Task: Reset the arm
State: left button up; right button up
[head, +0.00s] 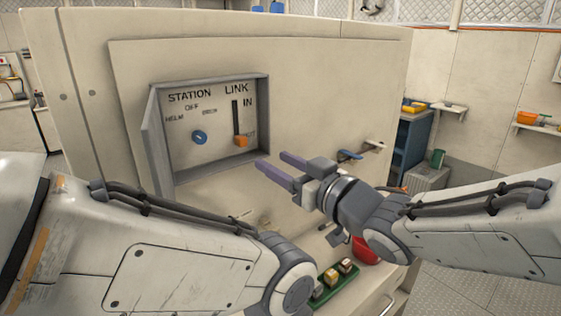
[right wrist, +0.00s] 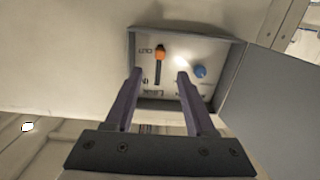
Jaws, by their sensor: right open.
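My right gripper (head: 271,159) is open and empty, its two purple fingers pointing left in front of the wall panel. A grey recessed box (head: 210,172) on the panel has a hinged door swung open at its left. Inside are a blue STATION knob (head: 200,137) and an orange LINK slider handle (head: 240,141) at the lower end of its slot, away from IN. The right wrist view shows the box upside down, with the orange handle (right wrist: 159,52) and blue knob (right wrist: 200,71) beyond the spread fingers (right wrist: 160,72). My left arm shows, but its gripper is out of frame.
A blue lever handle (head: 350,155) sticks out of the panel right of my right gripper. Below, a green tray (head: 321,299) with small blocks and a red bowl (head: 366,252) stand on the counter. A blue cabinet (head: 411,150) stands behind at right.

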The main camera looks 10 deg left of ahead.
jog(key=shift+f, duration=0.1)
jog(key=s+d+f+m+g+h, duration=0.1)
jog(key=s+d+f+m+h, duration=0.1)
jog(key=d+f+h, duration=0.35)
jog(key=s+d+f+m+g+h, duration=0.1)
jog(key=s+d+f+g+h, duration=0.15)
jog(key=f, duration=0.55)
jog(key=s+d+f+g+h, duration=0.2)
jog(key=s+d+f+g, duration=0.1)
jog(key=s, duration=0.6)
jog(key=s+d+f+g+h, duration=0.3)
jog(key=s+d+f+g, duration=0.1)
jog(key=s, duration=0.5)
notch_tip(320, 180, down, 2)
jog(key=shift+d+f, duration=0.15)
jog(key=shift+d, duration=0.65)
jog(key=shift+g, duration=0.25)
dwell(0.4)
